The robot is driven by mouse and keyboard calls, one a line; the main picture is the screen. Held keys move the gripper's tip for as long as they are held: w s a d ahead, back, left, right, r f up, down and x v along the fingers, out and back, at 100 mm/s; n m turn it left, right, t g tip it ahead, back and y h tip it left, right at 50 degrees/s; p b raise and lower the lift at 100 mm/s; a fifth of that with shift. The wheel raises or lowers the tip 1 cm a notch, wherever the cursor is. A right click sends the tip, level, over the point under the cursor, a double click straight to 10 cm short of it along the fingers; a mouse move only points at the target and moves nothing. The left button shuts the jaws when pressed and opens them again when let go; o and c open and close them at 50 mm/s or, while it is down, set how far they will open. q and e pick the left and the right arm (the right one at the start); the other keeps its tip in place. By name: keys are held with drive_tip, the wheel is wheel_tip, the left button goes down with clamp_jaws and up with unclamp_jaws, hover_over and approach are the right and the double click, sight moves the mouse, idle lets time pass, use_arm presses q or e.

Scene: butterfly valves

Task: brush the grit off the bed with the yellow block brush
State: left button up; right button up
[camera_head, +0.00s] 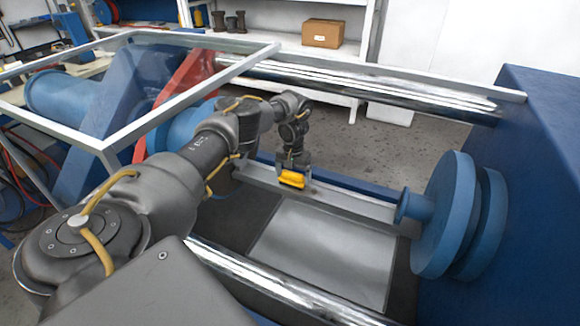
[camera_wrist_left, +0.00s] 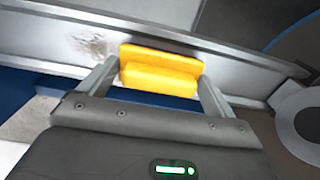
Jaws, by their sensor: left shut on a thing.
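The yellow block brush (camera_head: 292,179) is held in my left gripper (camera_head: 293,168), just above the bed's long pale rail (camera_head: 345,203). In the left wrist view the yellow brush (camera_wrist_left: 160,70) sits between the two fingers of my left gripper (camera_wrist_left: 155,82), which are shut on it. A patch of dark grit (camera_wrist_left: 93,45) lies on the pale metal bed (camera_wrist_left: 40,38), left of the brush. I cannot tell whether the brush touches the bed. The grit is not distinguishable in the head view. My right gripper is not in view.
A flat grey plate (camera_head: 325,250) lies in front of the rail. Polished bars (camera_head: 350,82) run behind and in front. Blue round flanges (camera_head: 450,215) stand at the right. A pale open frame (camera_head: 105,143) and red part (camera_head: 185,88) are at the left.

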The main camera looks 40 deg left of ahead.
sight(302, 176)
use_arm(q)
drive_tip(key=shift+w+d+p, duration=0.3)
drive_tip(key=shift+d+p, duration=0.05)
drive_tip(key=shift+d, duration=0.6)
drive_tip(key=shift+w+d+p, duration=0.25)
drive_tip(key=shift+d+p, duration=0.1)
drive_tip(key=shift+d, duration=0.6)
drive_tip(key=shift+w+d, duration=0.2)
drive_tip(key=shift+d, duration=0.4)
drive_tip(key=shift+w+d, duration=0.2)
drive_tip(key=shift+d, duration=0.4)
drive_tip(key=shift+w+d+p, duration=0.15)
drive_tip(key=shift+w+d, duration=0.05)
drive_tip(key=shift+d, duration=0.4)
drive_tip(key=shift+w+d+p, duration=0.15)
drive_tip(key=shift+d, duration=0.4)
drive_tip(key=shift+w+d+b, duration=0.15)
drive_tip(key=shift+w+d, duration=0.1)
drive_tip(key=shift+d, duration=0.55)
drive_tip(key=shift+w+d+b, duration=0.1)
drive_tip(key=shift+w+d, duration=0.15)
drive_tip(key=shift+d, duration=0.5)
drive_tip(key=shift+w+d+b, duration=0.15)
drive_tip(key=shift+w+d, duration=0.1)
drive_tip(key=shift+d, duration=0.55)
